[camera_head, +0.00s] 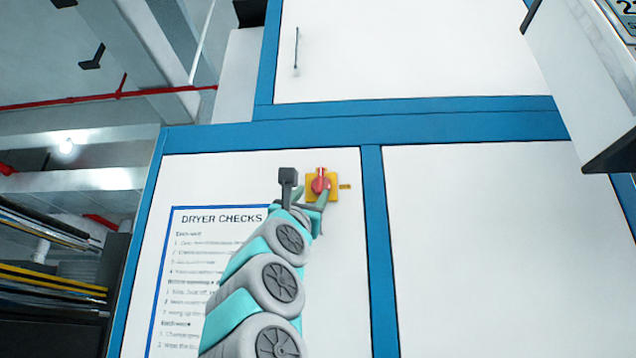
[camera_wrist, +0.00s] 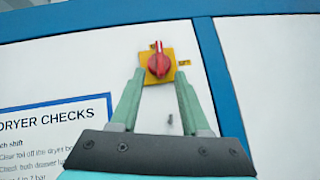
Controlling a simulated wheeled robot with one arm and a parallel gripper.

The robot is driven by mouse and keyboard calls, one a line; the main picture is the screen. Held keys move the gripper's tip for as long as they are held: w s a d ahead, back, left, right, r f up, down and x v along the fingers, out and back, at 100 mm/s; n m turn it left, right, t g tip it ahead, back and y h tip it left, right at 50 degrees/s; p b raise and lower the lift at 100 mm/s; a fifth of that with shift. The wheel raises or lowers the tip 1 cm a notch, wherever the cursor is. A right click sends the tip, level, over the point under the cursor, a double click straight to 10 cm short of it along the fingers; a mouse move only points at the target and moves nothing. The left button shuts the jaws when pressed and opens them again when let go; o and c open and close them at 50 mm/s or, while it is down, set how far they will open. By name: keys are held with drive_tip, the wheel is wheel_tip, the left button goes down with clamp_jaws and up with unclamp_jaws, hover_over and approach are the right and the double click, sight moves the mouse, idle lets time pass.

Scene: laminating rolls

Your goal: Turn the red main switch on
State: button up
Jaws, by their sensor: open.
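The red main switch (camera_head: 320,184) is a red rotary knob on a yellow square plate, mounted on a white panel of the blue-framed machine. In the wrist view the red knob (camera_wrist: 159,63) sits just beyond my fingertips, its grip close to upright with a slight tilt. My gripper (camera_head: 312,192) is in front of the plate; in the wrist view its two green fingers (camera_wrist: 160,80) are apart, one on each side below the knob. The gripper is open and holds nothing. Whether a fingertip touches the plate or knob I cannot tell.
A "DRYER CHECKS" notice (camera_head: 220,218) is on the same panel to the left, partly behind my arm. A small yellow label (camera_head: 345,187) is right of the switch. A blue frame post (camera_head: 375,240) runs down further right. A grey-white box (camera_head: 585,70) juts in at upper right.

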sight(319, 183)
drive_tip(key=p+x, duration=0.4)
drive_tip(key=x, duration=0.1)
drive_tip(key=shift+s+r, duration=0.15)
drive_tip(key=shift+s, duration=0.05)
drive_tip(key=shift+p+x, duration=0.75)
drive_tip(key=shift+w, duration=0.15)
